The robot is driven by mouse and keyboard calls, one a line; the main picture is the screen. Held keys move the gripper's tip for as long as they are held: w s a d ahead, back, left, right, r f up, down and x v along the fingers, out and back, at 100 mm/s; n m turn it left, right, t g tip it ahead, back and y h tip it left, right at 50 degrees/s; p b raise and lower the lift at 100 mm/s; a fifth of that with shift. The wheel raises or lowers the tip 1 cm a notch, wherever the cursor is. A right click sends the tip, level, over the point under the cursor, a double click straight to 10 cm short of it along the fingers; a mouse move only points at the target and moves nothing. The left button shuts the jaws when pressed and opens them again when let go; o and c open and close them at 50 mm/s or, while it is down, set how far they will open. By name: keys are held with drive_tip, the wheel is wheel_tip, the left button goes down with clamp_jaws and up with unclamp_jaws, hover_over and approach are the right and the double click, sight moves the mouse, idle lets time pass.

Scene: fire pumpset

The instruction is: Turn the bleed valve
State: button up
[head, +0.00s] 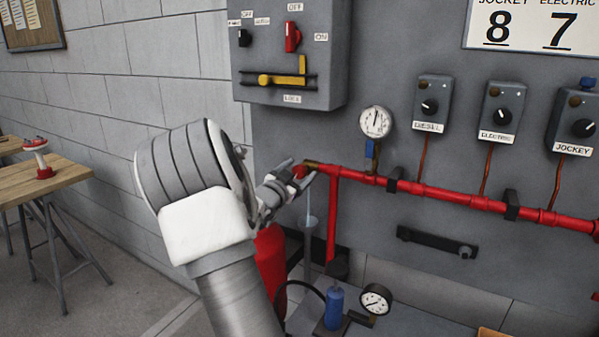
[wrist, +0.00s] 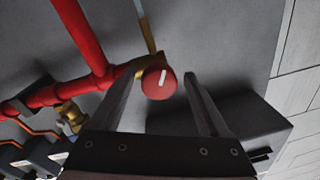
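The bleed valve's round red knob (wrist: 158,82) has a white line on its face and sits on a brass body (wrist: 148,60) at the end of a red pipe. In the head view the knob (head: 299,172) is at the pipe's left end, partly covered by my gripper (head: 296,170). In the wrist view my gripper (wrist: 163,76) is open, with one finger on each side of the knob. A gap shows between the knob and the right finger; the left finger is close to it, and contact there is unclear. The white line is nearly upright, slightly tilted, in the wrist view.
The red pipe (head: 450,195) runs right along the grey panel. A pressure gauge (head: 375,122) stands above it. A control box (head: 292,50) with switches hangs above my gripper. A red cylinder (head: 271,265) and a blue bottle-like part (head: 334,308) stand below. A wooden table (head: 60,182) is far left.

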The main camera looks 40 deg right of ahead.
drive_tip(key=v, duration=1.7)
drive_tip(key=shift+a+p, duration=0.2)
drive_tip(key=shift+p, duration=0.15)
drive_tip(key=shift+s+f, duration=0.1)
drive_tip(key=shift+f, duration=0.05)
